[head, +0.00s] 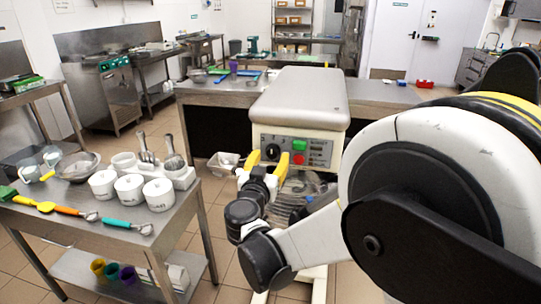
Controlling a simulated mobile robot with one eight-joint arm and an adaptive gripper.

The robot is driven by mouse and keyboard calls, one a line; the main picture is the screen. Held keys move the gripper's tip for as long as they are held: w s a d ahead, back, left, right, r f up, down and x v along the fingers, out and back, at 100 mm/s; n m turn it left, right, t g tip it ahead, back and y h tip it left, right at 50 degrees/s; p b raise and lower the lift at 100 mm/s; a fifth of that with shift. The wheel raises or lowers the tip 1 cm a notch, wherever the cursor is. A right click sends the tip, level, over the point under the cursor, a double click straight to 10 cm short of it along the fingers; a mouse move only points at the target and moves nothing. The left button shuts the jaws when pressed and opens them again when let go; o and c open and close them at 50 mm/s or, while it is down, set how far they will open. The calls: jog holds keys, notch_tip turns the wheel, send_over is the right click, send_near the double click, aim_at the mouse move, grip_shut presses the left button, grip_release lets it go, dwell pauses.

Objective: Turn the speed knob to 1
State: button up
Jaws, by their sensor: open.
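The batch freezer (298,101) is a cream machine with a grey top, standing in the middle of the view. Its dark front panel (318,152) carries a green button (299,145) and a red button (298,158). My gripper (262,157) has two yellow fingers, spread apart, just in front of the panel's left end. Whether a finger touches the knob cannot be told.
A steel table (176,215) at left bears white lidded tubs (130,188), a utensil holder and coloured tools. A long steel counter (205,92) stands behind the freezer. A grey grated part (297,195) lies below the panel.

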jog(key=shift+x, duration=1.05)
jog(key=shift+c, duration=0.5)
grip_shut()
jog(key=shift+n, duration=0.3)
jog(key=n, duration=0.3)
jog(key=shift+n, duration=2.6)
